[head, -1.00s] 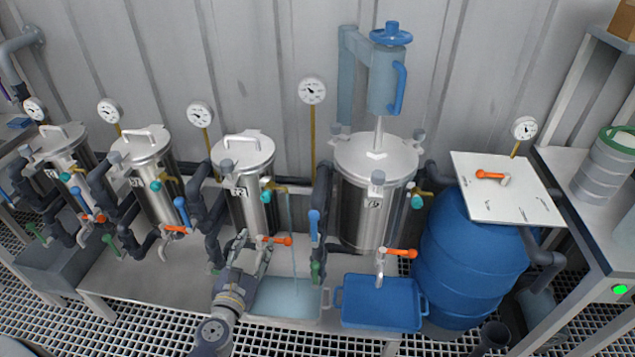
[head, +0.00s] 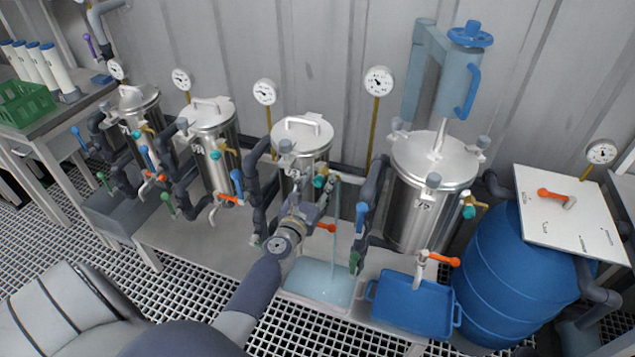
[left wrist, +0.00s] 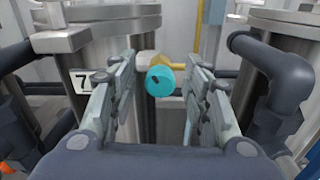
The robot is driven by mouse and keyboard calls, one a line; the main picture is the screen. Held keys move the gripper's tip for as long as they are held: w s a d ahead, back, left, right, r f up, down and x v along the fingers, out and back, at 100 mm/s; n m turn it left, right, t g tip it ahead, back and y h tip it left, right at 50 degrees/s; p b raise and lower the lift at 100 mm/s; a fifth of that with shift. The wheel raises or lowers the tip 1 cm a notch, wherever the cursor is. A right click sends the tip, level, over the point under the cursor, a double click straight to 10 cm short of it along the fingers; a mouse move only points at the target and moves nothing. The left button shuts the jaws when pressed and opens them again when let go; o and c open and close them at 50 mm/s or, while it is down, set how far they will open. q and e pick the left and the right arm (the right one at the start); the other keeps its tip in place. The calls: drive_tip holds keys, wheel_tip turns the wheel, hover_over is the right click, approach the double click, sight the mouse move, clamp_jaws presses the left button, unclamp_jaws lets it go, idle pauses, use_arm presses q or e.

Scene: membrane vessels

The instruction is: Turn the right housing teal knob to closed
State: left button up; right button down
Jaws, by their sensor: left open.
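A teal knob (head: 319,182) sits on a brass valve at the front of the third steel housing (head: 302,150), the right one of the small housings. A thin stream of liquid (head: 335,225) falls from that valve into a pale tray (head: 322,284). My left gripper (head: 311,204) is just below and in front of this knob. In the left wrist view the knob (left wrist: 165,81) shows between the two open fingers, with a gap on each side. A dark diagonal mark shows on its face. My right gripper is in neither view.
Dark pipes (left wrist: 278,80) stand close on the right of my left gripper. An orange-handled tap (head: 326,228) is just below it. A large steel vessel (head: 425,190), a blue tray (head: 415,303) and a blue barrel (head: 505,265) stand to the right.

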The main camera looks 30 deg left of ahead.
use_arm(q)
drive_tip(key=shift+w, duration=0.15)
drive_tip(key=shift+c, duration=0.5)
drive_tip(key=c, duration=0.9)
clamp_jaws()
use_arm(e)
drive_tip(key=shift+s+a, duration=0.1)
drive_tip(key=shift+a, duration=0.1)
